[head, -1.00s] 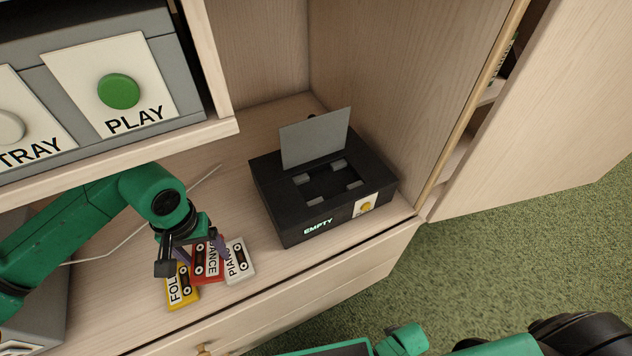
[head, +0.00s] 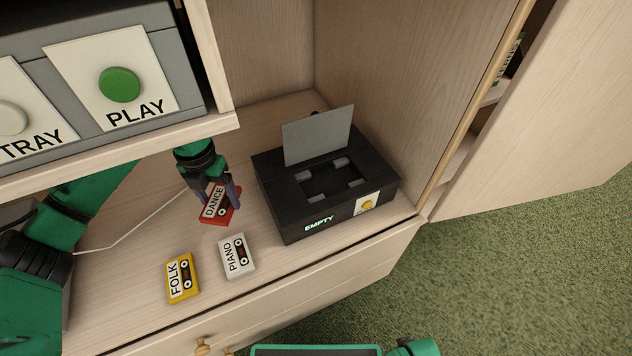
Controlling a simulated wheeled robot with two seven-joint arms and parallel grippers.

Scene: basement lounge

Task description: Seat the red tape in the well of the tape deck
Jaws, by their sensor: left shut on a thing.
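The red tape (head: 233,215), labelled DANCE, is held in the jaws of my left gripper (head: 222,200). It appears raised a little above the shelf, left of the tape deck. The black tape deck (head: 275,205) stands on the shelf with its grey lid (head: 318,136) up. Its well (head: 330,181) is open and empty, and its front reads EMPTY. My right gripper is not in the head view.
A white PIANO tape (head: 237,257) and a yellow FOLK tape (head: 183,277) lie on the shelf near its front edge. A grey unit with a green PLAY button (head: 120,85) sits above left. A cable (head: 140,228) runs across the shelf. An open cabinet door (head: 540,110) stands at right.

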